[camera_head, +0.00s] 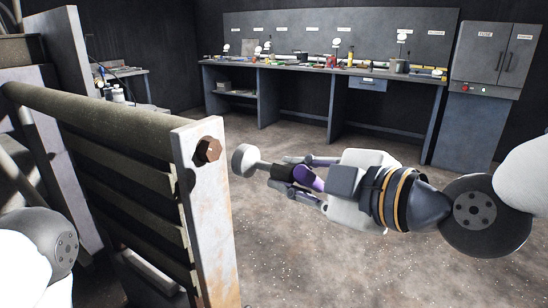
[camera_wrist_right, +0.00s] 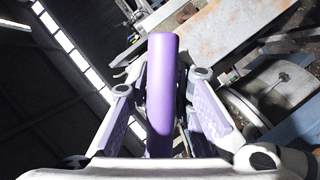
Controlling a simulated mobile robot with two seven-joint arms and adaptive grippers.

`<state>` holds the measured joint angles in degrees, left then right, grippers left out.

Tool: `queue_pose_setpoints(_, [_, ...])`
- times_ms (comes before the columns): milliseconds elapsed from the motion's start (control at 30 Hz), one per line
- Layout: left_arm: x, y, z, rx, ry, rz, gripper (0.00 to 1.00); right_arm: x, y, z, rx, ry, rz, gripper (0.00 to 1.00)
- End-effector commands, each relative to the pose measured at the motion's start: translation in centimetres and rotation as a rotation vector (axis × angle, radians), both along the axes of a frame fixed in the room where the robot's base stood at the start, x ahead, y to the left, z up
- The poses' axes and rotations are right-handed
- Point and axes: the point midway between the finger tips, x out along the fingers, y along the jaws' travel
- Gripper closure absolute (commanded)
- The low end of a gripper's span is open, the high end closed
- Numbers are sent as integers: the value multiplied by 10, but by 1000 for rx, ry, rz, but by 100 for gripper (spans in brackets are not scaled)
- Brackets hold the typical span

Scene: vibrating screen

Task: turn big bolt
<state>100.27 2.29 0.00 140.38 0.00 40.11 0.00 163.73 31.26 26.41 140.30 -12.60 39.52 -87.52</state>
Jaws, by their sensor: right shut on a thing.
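The big bolt (camera_head: 207,150), a brown rusty hex head, sits near the top of the upright rusty plate (camera_head: 209,190) at the end of the screen frame. My right gripper (camera_head: 299,176) is shut on a tool with a purple and black handle (camera_head: 308,178) and a round grey head (camera_head: 243,160). The tool lies roughly level, its head pointing left, a short way right of the bolt and apart from it in the picture. In the right wrist view the purple handle (camera_wrist_right: 162,80) stands between the fingers. My left gripper is not in view.
The screen frame with its slats (camera_head: 110,150) fills the left side. A long workbench (camera_head: 330,68) with small items and a grey cabinet (camera_head: 492,70) stand at the back. The speckled floor (camera_head: 310,260) between is clear.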

Motion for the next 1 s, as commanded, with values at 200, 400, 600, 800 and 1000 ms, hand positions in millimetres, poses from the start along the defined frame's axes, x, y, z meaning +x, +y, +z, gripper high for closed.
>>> queue_pose_setpoints(200, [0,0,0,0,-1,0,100,1,0,1,1,-2,-2,100])
queue_pose_setpoints(400, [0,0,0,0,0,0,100,1,0,1,0,-2,-4,100])
queue_pose_setpoints(600, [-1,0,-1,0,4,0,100,12,14,0,-2,-2,-4,100])
queue_pose_setpoints(800, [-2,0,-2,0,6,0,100,23,30,0,-2,-2,-4,100])
queue_pose_setpoints(1000, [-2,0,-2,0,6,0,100,27,35,1,2,-2,-5,100])
